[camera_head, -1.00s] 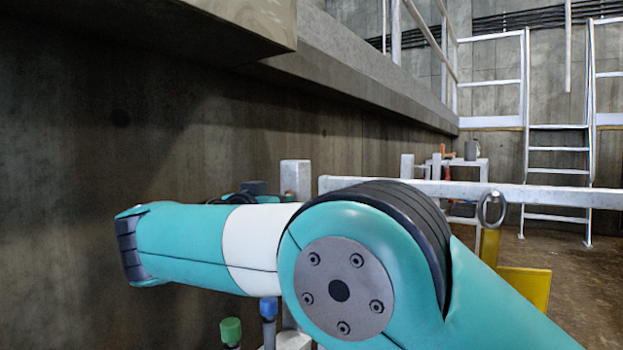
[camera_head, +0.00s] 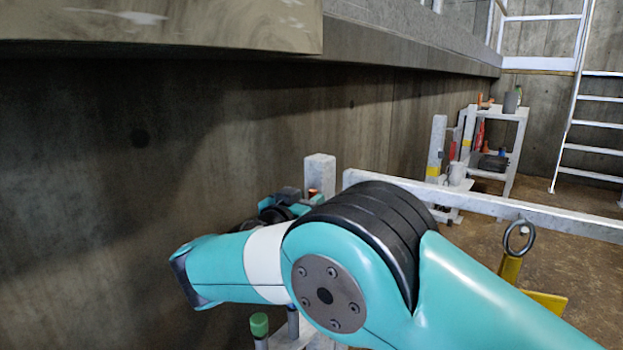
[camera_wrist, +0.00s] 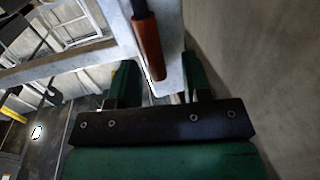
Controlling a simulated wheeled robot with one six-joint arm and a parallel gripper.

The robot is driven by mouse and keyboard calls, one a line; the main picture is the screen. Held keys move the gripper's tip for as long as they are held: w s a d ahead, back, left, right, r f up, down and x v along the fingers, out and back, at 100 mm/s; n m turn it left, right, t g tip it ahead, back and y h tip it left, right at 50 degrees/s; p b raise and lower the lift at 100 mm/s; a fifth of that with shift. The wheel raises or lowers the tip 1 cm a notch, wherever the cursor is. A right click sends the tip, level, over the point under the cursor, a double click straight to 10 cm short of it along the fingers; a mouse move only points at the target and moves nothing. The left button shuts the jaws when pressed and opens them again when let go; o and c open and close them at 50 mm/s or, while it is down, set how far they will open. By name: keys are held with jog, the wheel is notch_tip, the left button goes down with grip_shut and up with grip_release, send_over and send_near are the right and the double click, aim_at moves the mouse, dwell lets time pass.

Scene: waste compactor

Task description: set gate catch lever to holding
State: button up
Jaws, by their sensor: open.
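In the wrist view a lever with a red-brown grip (camera_wrist: 149,47) on a dark rod lies against a pale grey post (camera_wrist: 172,30). I take it for the gate catch lever. Its grip end shows in the gap between the two green fingers of my gripper (camera_wrist: 161,76), which is open. I cannot tell whether the grip is between the fingers in depth or beyond them; no contact is visible. In the head view the pale post (camera_head: 320,172) stands behind my arm, with a small red-orange spot at its side. My gripper is mostly hidden there behind my arm.
A pale rail (camera_head: 470,203) runs right from near the post. A yellow bracket with a ring (camera_head: 512,265) stands in front of it. A green-capped stub (camera_head: 259,325) is below my arm. A concrete wall (camera_head: 120,190) is at left, a shelf (camera_head: 513,135) behind.

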jog(key=shift+w+d+r+p, duration=0.1)
jog(key=shift+r+p, duration=0.2)
jog(key=shift+p, duration=0.6)
jog(key=shift+w+d+f+p, duration=0.15)
jog(key=shift+d+f+p, duration=0.15)
jog(key=shift+p, duration=0.2)
